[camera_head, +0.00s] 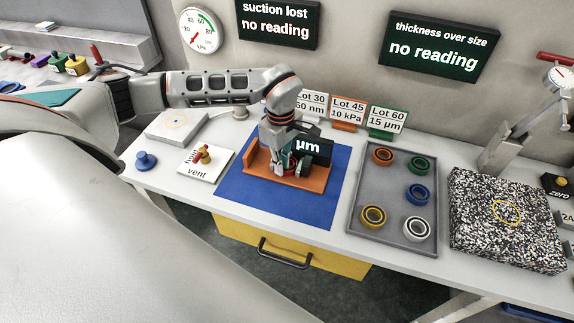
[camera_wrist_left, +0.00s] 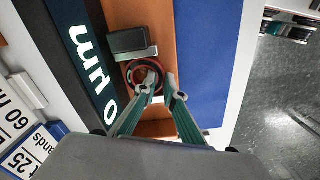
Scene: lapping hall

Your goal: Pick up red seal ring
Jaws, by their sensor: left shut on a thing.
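The red seal ring (camera_wrist_left: 132,78) lies at the orange fixture (camera_wrist_left: 187,42) in the left wrist view. My left gripper (camera_wrist_left: 163,82) is shut on it, one fingertip over the ring's opening and the other at its outer side. In the head view my left gripper (camera_head: 290,168) points down over the orange fixture (camera_head: 262,180) on the blue mat (camera_head: 305,209). The ring is mostly hidden there by the fingers, with a little red showing. I cannot tell whether the ring touches the fixture. My right gripper is not in view.
A black display block (camera_head: 318,149) stands close beside the gripper. A grey tray (camera_head: 390,205) to the right holds several coloured rings. A speckled block (camera_head: 506,221) is further right. A vent plate (camera_head: 205,164) and a blue knob (camera_head: 146,160) are left. Lot signs (camera_head: 347,113) stand behind.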

